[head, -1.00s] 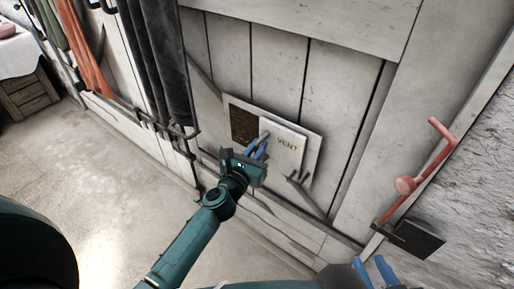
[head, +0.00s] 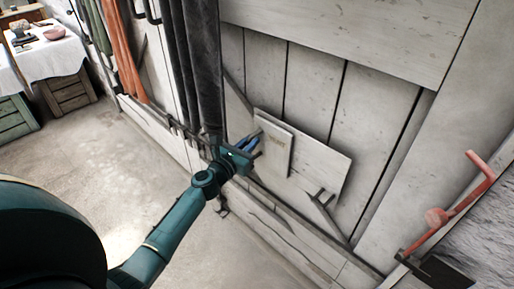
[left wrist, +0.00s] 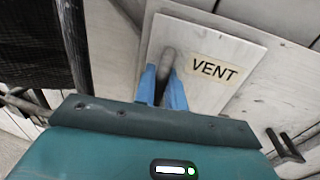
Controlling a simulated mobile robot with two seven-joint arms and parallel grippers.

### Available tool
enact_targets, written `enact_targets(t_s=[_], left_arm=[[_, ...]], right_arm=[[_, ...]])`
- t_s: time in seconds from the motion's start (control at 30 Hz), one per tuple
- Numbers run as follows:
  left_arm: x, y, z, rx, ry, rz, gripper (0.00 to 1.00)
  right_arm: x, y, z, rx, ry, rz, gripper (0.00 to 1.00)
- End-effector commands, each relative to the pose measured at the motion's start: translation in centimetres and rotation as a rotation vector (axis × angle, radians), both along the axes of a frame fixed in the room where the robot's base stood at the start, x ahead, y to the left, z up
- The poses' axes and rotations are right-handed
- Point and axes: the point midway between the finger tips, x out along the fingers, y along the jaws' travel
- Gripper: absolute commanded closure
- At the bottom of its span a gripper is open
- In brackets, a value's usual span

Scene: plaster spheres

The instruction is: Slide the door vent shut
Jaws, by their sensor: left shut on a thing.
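The vent's pale sliding cover (head: 277,155) sits at the left end of a white backing board (head: 325,168) on the plank door. No dark opening shows on the board. In the left wrist view the cover (left wrist: 200,35) carries a VENT label (left wrist: 215,70) and a grey upright handle (left wrist: 168,62). My left gripper (head: 254,141) is at the cover's left side. In the left wrist view its blue fingers (left wrist: 163,85) are shut on the handle, one on each side. My right gripper is out of view.
Dark cloth (head: 205,70) hangs just left of the vent, close to my left gripper. A red lever (head: 450,210) is at the right. A table with a white cloth (head: 45,55) stands far left. The floor (head: 120,170) is clear.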

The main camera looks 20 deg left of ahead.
Motion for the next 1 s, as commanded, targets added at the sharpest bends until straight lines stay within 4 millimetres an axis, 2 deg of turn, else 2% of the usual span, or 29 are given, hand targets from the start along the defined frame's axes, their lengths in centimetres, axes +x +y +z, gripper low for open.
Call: enact_targets(t_s=[0.03,0.17,0.2,0.4,0.67,0.87,1.0], left_arm=[[0.1,0.6,0.2,0.002,-0.001,0.015,1.00],[0.1,0.7,0.2,0.003,-0.002,0.018,1.00],[0.1,0.8,0.2,0.003,-0.002,0.019,0.87],[0.1,0.6,0.2,0.003,-0.002,0.016,0.71],[0.0,0.4,0.1,0.002,-0.001,0.011,0.70],[-2.2,0.7,0.1,0.001,0.002,0.011,0.70],[-5.3,1.2,0.1,0.002,0.002,0.011,0.70]], right_arm=[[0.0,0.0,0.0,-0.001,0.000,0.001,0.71],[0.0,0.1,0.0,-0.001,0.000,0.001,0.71],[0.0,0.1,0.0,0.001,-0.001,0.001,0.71],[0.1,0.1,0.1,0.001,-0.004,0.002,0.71],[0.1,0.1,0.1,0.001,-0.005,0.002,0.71],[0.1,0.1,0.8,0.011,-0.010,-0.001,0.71],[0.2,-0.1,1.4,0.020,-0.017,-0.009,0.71]])
